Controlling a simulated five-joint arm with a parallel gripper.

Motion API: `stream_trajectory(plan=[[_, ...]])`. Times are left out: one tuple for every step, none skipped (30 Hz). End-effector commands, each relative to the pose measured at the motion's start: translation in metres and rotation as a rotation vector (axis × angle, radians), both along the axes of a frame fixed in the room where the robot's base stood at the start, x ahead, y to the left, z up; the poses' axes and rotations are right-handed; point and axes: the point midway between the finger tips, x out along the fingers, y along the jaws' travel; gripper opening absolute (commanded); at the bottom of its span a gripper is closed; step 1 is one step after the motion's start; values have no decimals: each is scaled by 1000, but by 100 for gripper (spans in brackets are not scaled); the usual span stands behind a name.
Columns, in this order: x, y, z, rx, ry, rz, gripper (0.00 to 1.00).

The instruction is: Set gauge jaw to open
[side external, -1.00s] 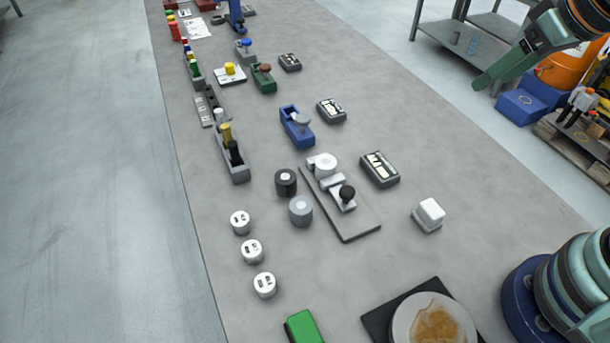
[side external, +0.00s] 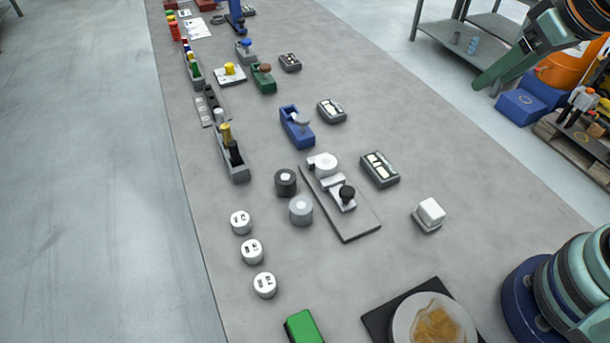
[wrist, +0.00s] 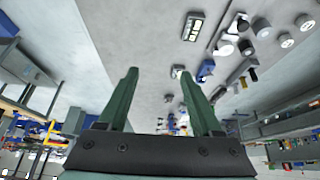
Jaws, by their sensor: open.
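What looks like the gauge is a flat grey plate (side external: 358,224) in the middle of the bench. It carries a pale round disc (side external: 325,163) at its far end and a pale sliding piece with a black knob (side external: 347,192) nearer the middle. A gap shows between disc and knob; the exact jaw position is too small to tell. The plate's black knob (wrist: 243,25) also shows at the top of the wrist view. My gripper (wrist: 160,72) has its two green fingers apart and empty. In the side view one finger (side external: 495,72) shows high at the right, well away from the plate.
A dark box with pale marks (side external: 380,169) stands right of the plate, a white block (side external: 429,214) further right. Black (side external: 286,182) and grey (side external: 301,211) cylinders stand close to its left. A blue device (side external: 297,127) stands beyond. Bench around the white block is clear.

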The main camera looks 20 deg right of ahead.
Motion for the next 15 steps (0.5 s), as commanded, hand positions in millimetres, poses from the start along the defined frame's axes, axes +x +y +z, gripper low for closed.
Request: stream_trajectory(plan=[[2, 3, 0, -2, 7, 12, 66], [3, 5, 0, -3, 14, 22, 66], [5, 9, -1, -6, 27, 41, 66], [8, 13, -1, -9, 39, 59, 66], [11, 18, -2, -12, 54, 81, 66], [15, 26, -3, -17, 77, 114, 66], [18, 33, -4, -22, 95, 143, 66], [22, 40, -5, -29, 114, 174, 66], [27, 50, -8, -36, 140, 216, 66], [31, 58, -10, -43, 160, 248, 66], [34, 66, -12, -51, 179, 279, 66], [38, 78, -16, -60, 204, 320, 66], [41, 86, -18, -67, 222, 352, 66], [44, 95, -22, -75, 241, 384, 66], [47, 107, -27, -86, 265, 425, 66]])
